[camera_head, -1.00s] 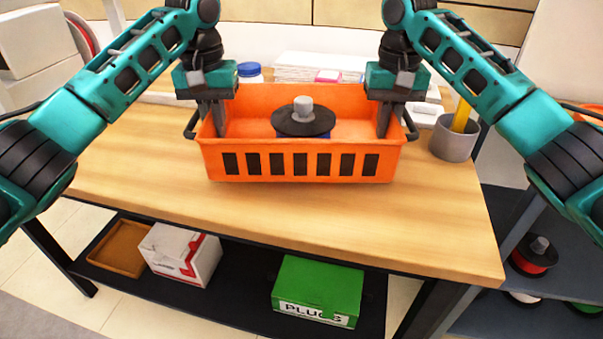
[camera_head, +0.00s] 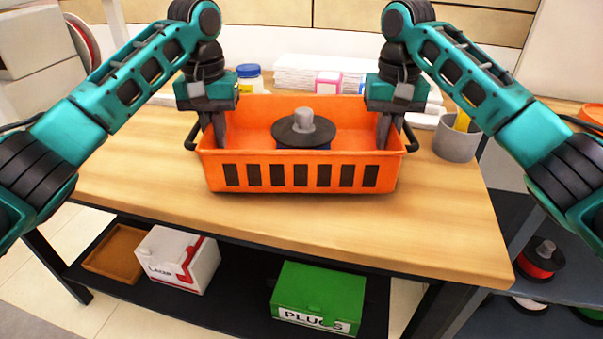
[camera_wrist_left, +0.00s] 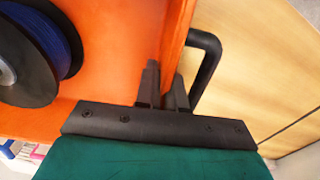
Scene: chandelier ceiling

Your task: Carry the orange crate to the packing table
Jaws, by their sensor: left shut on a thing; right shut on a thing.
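The orange crate (camera_head: 300,160) is at the wooden-topped table (camera_head: 330,225), with its slotted long side facing me. I cannot tell whether its base touches the tabletop. A spool (camera_head: 303,128) with a black flange and grey hub stands inside; the left wrist view shows its blue winding (camera_wrist_left: 50,35). My left gripper (camera_head: 217,135) is shut on the crate's left end wall; its fingers straddle that wall beside the black handle (camera_wrist_left: 207,60). My right gripper (camera_head: 384,133) is shut on the right end wall. Both inner fingers reach into the crate.
Behind the crate are a blue-lidded jar (camera_head: 250,78) and white stacked items (camera_head: 315,68). A grey cup (camera_head: 456,143) stands close to the right. The lower shelf holds a white box (camera_head: 178,258) and a green box (camera_head: 318,298). The tabletop's front strip is clear.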

